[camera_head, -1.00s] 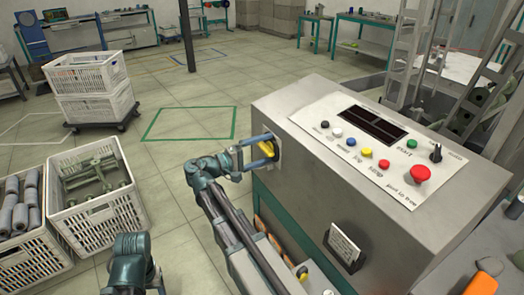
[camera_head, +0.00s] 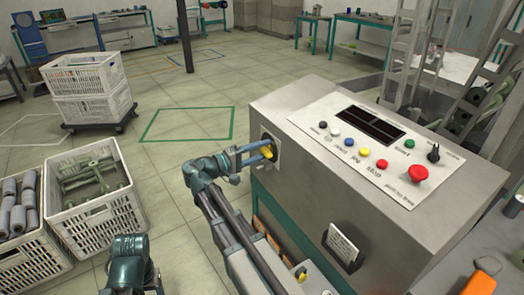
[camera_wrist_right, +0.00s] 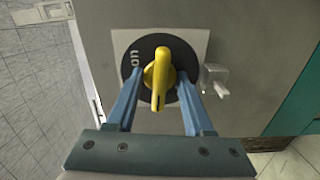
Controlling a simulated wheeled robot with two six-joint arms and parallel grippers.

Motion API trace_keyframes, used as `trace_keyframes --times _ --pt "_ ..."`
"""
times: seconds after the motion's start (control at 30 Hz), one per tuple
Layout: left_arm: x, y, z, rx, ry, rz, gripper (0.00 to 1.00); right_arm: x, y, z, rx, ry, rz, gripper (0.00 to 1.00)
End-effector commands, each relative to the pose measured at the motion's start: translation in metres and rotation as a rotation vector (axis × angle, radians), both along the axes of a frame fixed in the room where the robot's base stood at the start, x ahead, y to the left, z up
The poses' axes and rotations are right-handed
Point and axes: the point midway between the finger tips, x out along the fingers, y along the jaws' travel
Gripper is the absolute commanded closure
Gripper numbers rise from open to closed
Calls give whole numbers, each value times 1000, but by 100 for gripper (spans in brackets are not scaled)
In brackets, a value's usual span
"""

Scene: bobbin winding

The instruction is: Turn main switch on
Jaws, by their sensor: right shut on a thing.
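The main switch (camera_wrist_right: 160,76) is a yellow rotary handle on a round black dial with a light square plate. In the wrist view the handle lies lengthwise up and down the picture, and the lettering "on" (camera_wrist_right: 134,64) is on the dial's left. In the head view the yellow handle (camera_head: 267,153) shows on the left end face of the grey machine (camera_head: 290,195). My right gripper (camera_head: 265,153) reaches this face and is shut on the handle, with one blue finger on each side of it. Part of my left arm shows at the bottom left; its gripper is not visible.
The sloping control panel (camera_head: 340,128) carries several coloured buttons, a red mushroom button (camera_head: 418,174) and a black knob (camera_head: 433,153). A small metal latch (camera_wrist_right: 215,80) sits beside the switch.

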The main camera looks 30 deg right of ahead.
Motion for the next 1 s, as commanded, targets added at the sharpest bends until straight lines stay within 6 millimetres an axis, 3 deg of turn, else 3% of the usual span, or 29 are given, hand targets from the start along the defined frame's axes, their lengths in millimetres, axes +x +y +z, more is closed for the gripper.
trace_keyframes --times 0.2,0.57,0.83,1.0 --pt "0 0 0 0 0 0 37 0 0 0 -2 -214 0 100" --pt "0 0 0 0 0 0 37 0 0 0 -1 -259 0 100" --pt "0 0 0 0 0 0 37 0 0 0 -4 -517 0 100" --pt "0 0 0 0 0 0 37 0 0 0 -4 -582 -1 100"
